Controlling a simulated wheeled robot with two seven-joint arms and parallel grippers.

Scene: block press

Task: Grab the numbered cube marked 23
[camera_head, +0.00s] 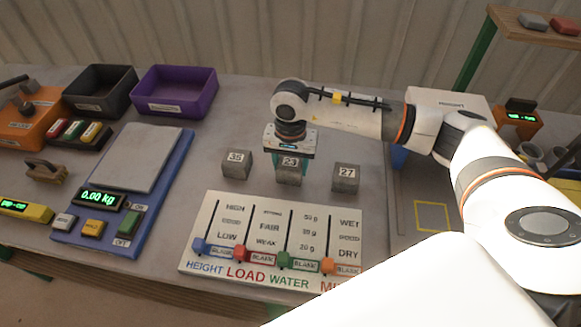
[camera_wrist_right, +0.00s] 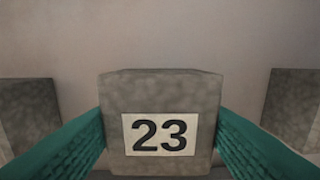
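The grey cube marked 23 (camera_head: 289,173) is the middle one of three numbered cubes on the table. My right gripper (camera_head: 290,157) is over it from above, with one teal finger at each side. In the right wrist view the cube (camera_wrist_right: 160,125) fills the middle, its label facing the camera. Both fingers meet its sides with no gap showing, so the gripper looks shut on it. The cube appears upright at table level; I cannot tell whether it is lifted. My left gripper is not in view.
Cube 36 (camera_head: 236,165) stands left and cube 27 (camera_head: 345,178) right, both close by. A slider panel (camera_head: 262,235) lies in front. A blue scale (camera_head: 150,205), a black bin (camera_head: 100,90) and a purple bin (camera_head: 175,92) are at left. A shelf (camera_head: 535,24) is at right.

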